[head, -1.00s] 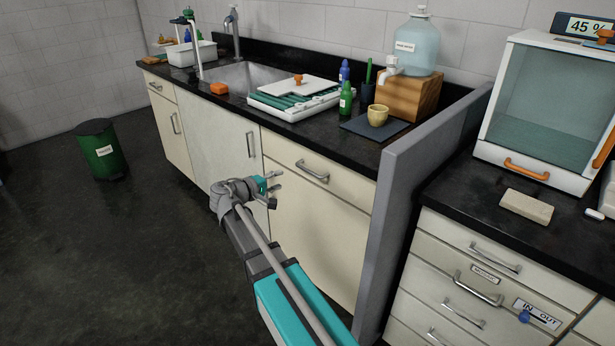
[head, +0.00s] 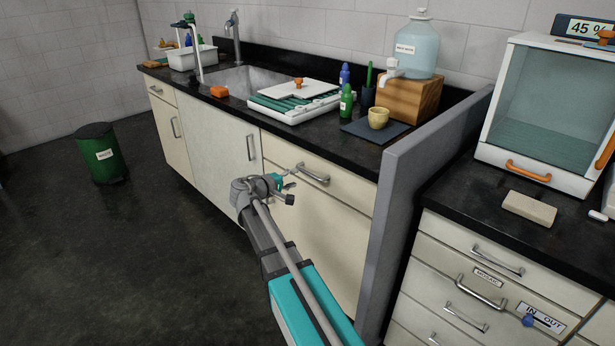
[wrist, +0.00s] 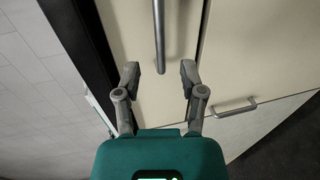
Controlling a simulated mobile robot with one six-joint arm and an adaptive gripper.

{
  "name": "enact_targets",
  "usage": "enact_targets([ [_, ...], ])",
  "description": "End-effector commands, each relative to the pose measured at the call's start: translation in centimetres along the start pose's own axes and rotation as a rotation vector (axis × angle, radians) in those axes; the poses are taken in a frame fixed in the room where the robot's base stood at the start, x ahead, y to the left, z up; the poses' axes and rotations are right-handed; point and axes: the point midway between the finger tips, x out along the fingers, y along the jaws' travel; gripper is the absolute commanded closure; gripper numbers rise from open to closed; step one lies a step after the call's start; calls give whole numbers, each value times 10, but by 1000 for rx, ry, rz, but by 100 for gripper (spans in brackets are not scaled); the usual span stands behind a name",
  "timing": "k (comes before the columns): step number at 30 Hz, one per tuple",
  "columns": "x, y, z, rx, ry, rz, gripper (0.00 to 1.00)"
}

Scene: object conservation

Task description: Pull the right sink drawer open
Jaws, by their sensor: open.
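The right sink drawer (head: 345,188) is a cream front under the black counter, and it is closed. Its grey bar handle (head: 313,174) shows in the head view. The handle also shows in the wrist view (wrist: 159,35), upright in the picture and ahead of the fingertips. My gripper (head: 290,180) is just in front of the drawer, near the left end of the handle. In the wrist view my gripper (wrist: 160,70) is open, with the handle's near end lined up with the gap between its fingers. I cannot tell whether a finger touches the handle.
A grey partition (head: 418,190) stands right of the drawer. The cupboard door to the left has its own handle (head: 250,147). A yellow cup (head: 378,118) sits on a dark mat on the counter above. A green bin (head: 100,155) stands on open floor at left.

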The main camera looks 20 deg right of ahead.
Motion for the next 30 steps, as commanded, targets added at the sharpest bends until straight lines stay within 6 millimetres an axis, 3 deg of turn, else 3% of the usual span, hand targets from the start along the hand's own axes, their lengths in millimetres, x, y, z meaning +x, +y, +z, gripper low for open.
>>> enact_targets([
  [6, 36, -2, -1, 1, -2, 0, 48],
  [13, 63, -1, 0, 1, -2, -1, 48],
  [29, 76, 0, 0, 1, 0, 0, 48],
  [30, 76, 0, 0, 1, 0, 0, 51],
])
